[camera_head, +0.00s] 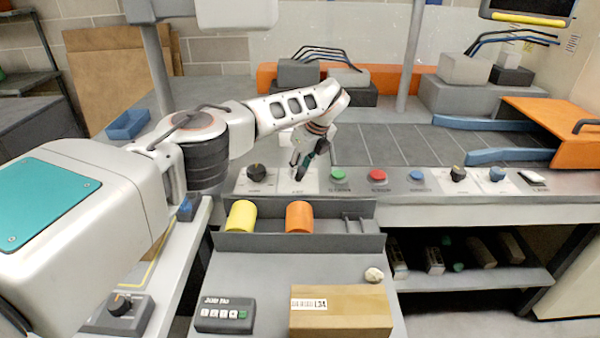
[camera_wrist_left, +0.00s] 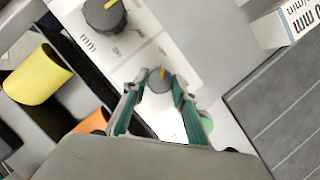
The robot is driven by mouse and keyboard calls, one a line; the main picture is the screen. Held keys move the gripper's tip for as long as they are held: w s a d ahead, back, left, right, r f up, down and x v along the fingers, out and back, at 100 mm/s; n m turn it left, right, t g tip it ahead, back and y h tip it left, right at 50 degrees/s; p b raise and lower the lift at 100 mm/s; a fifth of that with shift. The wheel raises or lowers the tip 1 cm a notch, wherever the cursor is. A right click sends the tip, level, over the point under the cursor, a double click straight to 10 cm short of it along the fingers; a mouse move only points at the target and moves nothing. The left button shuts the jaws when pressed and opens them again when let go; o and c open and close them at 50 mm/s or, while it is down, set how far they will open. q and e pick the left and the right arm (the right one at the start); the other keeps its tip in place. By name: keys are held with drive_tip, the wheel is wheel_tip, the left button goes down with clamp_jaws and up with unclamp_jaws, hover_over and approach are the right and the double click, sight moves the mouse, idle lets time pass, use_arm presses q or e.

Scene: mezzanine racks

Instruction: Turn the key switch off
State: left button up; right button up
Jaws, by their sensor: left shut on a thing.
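In the head view my left gripper (camera_head: 303,167) points down at the panel strip, between a black knob (camera_head: 256,172) and a green button (camera_head: 338,174). The fingers are shut on the switch and hide it there. My right gripper is in neither view.
A red button (camera_head: 378,176), a blue button (camera_head: 416,176) and more knobs line the panel to the right. A tray below holds a yellow cylinder (camera_head: 241,216) and an orange cylinder (camera_head: 299,217). A cardboard box (camera_head: 345,312) lies in front.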

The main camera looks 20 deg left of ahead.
use_arm(q)
drive_tip(key=shift+n+g+b, duration=0.3)
drive_tip(key=shift+n+b, duration=0.2)
drive_tip(key=o, duration=1.1)
drive_tip(key=v, duration=1.2)
drive_tip(key=shift+d+f, duration=0.1)
drive_tip(key=shift+s+d, duration=0.1)
